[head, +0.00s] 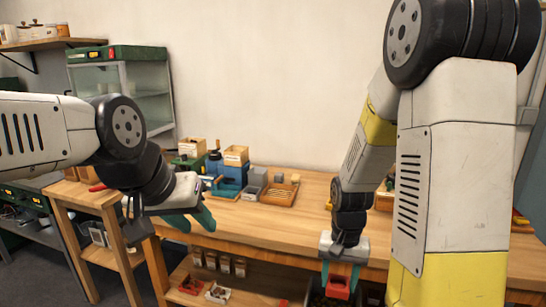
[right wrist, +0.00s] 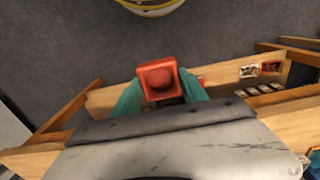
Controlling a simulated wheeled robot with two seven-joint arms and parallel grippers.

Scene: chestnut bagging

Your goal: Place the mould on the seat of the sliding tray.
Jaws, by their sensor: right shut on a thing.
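My right gripper (head: 340,270) points down in front of the table's front edge, with its teal fingers shut on a red block, which I take to be the mould (head: 338,289). In the right wrist view the mould (right wrist: 158,71) is a square red piece with a round hollow in its face, held between the two fingertips (right wrist: 160,92). My left gripper (head: 192,219) is at the left end of the table, its teal fingers apart and nothing seen between them. I cannot make out for certain which thing is the sliding tray or its seat.
The wooden table (head: 260,222) carries a blue bin (head: 232,172), grey boxes (head: 253,183) and a shallow wooden tray (head: 279,194) at the back. Small items lie on the shelf below (head: 240,285). The table's front middle is clear. A glass cabinet (head: 140,92) stands at left.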

